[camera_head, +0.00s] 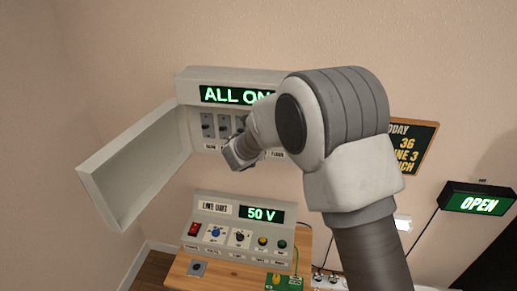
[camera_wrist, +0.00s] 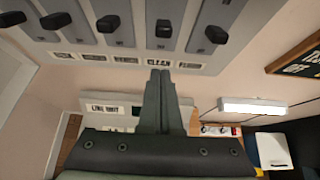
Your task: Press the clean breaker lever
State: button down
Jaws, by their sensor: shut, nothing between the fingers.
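The breaker panel (camera_head: 188,122) is a pale wall box with its door swung open to the left and a green "ALL ON" display (camera_head: 236,95). In the wrist view, a row of dark lever knobs lines the top. The clean lever (camera_wrist: 163,28) is second from the right, above the "CLEAN" label (camera_wrist: 159,63). My gripper (camera_wrist: 160,73) is shut and empty, its tips just below that label in the picture, apart from the knob. In the head view my gripper (camera_head: 238,155) is in front of the panel's lower part, and my arm hides the right-hand levers.
The open panel door (camera_head: 135,165) juts out at left. Below, a "50 V" console (camera_head: 240,231) with knobs and buttons stands on a wooden table (camera_head: 215,283). An "OPEN" sign (camera_head: 478,202) and a dark notice board (camera_head: 413,146) are at right.

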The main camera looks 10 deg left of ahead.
jog(key=w+r+p+v, duration=0.1)
jog(key=v, duration=0.9)
jog(key=shift+r+p, duration=0.2)
jog(key=shift+p, duration=0.15)
jog(key=shift+w, duration=0.1)
jog(key=s+d+r+m+g+h, duration=0.1)
jog(key=s+d+r+m, duration=0.2)
jog(key=d+m, duration=0.4)
jog(key=s+d+r+m+g+h, duration=0.1)
jog(key=s+d+r+m+h, duration=0.2)
jog(key=d, duration=0.6)
jog(key=s+d+r+m+g, duration=0.1)
jog(key=s+d+r+m, duration=0.1)
jog(key=d+r+m, duration=0.4)
jog(key=s+d+f+m+g, duration=0.2)
jog(key=s+d+m, duration=0.8)
jog(key=s+m, duration=0.15)
jog(key=s+m+y, duration=0.3)
jog(key=s+m, duration=0.6)
jog(key=s, duration=0.1)
jog(key=shift+a+f+g, duration=0.3)
jog(key=shift+a+f, duration=0.1)
jog(key=shift+a, duration=0.05)
